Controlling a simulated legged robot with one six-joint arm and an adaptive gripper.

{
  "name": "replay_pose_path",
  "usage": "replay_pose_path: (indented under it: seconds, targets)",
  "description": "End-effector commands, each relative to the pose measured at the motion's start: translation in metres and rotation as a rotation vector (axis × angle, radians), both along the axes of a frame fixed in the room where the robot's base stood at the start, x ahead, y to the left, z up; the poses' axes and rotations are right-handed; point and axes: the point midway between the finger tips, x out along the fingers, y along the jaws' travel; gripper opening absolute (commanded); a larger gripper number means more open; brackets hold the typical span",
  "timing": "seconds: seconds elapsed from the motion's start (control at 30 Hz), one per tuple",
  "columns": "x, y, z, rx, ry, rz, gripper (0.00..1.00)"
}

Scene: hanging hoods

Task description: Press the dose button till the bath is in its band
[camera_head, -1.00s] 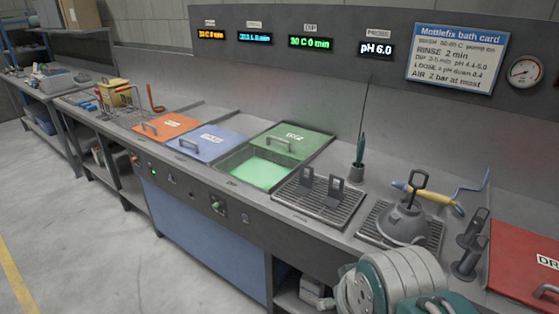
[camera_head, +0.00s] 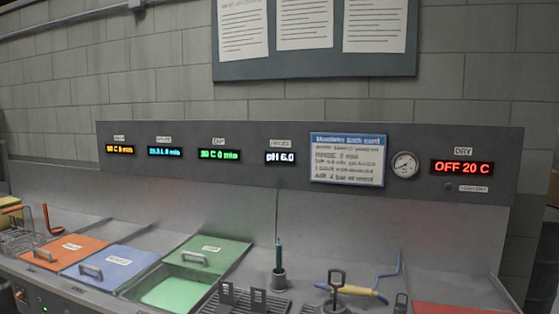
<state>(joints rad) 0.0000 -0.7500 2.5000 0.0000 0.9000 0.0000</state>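The open bath with pale green liquid (camera_head: 175,294) is at the bottom centre-left, with its green lid (camera_head: 208,254) pushed back behind it. The white pH display (camera_head: 280,158) reads pH 6.0. The green display (camera_head: 219,155) appears to read 30 C 0 min. The bath card (camera_head: 347,160) hangs right of the pH display; its small text is too blurred to read surely. Part of the bench's front control panel (camera_head: 40,303) shows at the lower left edge. I cannot identify the dose button in this view. My gripper is not in view.
An orange lid (camera_head: 64,252) and a blue lid (camera_head: 109,267) stand left of the open bath. A probe in a holder (camera_head: 279,280), dark upright brackets (camera_head: 243,298) and a yellow-handled tool (camera_head: 352,292) are to its right. A red display (camera_head: 462,167) reads OFF 20 C.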

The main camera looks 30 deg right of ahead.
Motion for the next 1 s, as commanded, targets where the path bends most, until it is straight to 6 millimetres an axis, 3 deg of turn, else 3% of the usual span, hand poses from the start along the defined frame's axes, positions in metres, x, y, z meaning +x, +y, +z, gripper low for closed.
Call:
replay_pose_path:
  seconds: [0.2, 0.23, 0.3, 0.4, 1.0]
  targets:
    - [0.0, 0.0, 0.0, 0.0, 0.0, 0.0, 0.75]
    - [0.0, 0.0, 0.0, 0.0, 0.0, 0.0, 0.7]
    - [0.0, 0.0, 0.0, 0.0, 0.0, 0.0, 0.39]
    - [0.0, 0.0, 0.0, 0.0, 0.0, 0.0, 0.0]
    - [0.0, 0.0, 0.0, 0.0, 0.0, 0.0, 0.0]
